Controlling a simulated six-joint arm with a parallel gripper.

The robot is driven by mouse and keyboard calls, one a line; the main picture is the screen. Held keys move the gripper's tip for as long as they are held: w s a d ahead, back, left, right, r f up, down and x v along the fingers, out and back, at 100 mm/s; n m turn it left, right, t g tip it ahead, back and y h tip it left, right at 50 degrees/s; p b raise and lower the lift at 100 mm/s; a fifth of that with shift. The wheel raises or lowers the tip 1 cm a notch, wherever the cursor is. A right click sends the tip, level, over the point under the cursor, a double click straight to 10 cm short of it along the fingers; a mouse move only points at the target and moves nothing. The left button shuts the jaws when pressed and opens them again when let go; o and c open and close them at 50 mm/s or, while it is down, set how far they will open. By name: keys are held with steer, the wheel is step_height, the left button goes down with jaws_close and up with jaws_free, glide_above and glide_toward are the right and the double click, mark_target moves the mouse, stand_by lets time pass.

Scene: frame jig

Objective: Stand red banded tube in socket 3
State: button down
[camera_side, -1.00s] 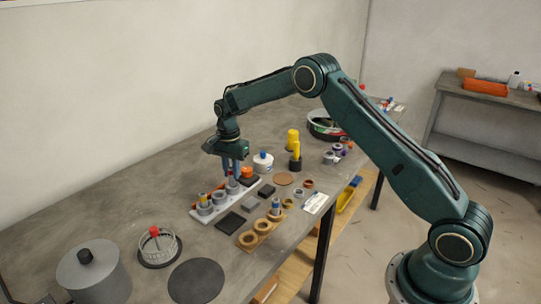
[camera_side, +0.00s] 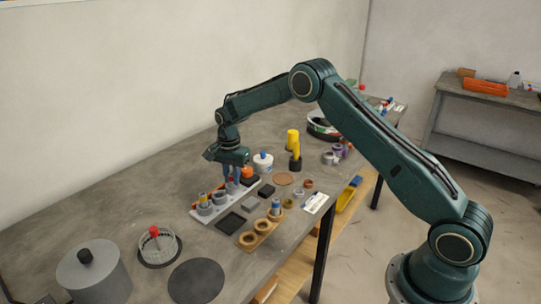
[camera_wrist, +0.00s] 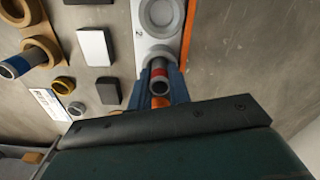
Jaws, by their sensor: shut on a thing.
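The red banded tube (camera_wrist: 160,78) is grey with a red band and stands upright between the blue fingers of my gripper (camera_wrist: 161,88), which is shut on it. In the side view my gripper (camera_side: 231,178) is low over the right part of the white socket rail (camera_side: 212,214). The socket marked 2 (camera_wrist: 160,14) is a grey ring, empty in the wrist view. The tube is over or in the socket beyond it, whose ring (camera_wrist: 157,52) partly shows. The tube's lower end is hidden, so I cannot tell how deep it sits.
Dark and grey blocks (camera_side: 251,204) lie between. A white, blue-topped container (camera_side: 263,163) and an orange item (camera_side: 247,173) are close behind.

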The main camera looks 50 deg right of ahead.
stand_by(0.3)
steer(key=c, duration=1.1)
jaws_free()
steer(key=shift+o, duration=0.2)
steer(key=shift+r, duration=0.15)
steer(key=shift+r, duration=0.55)
steer(key=shift+r, duration=0.1)
steer(key=shift+r, duration=3.45)
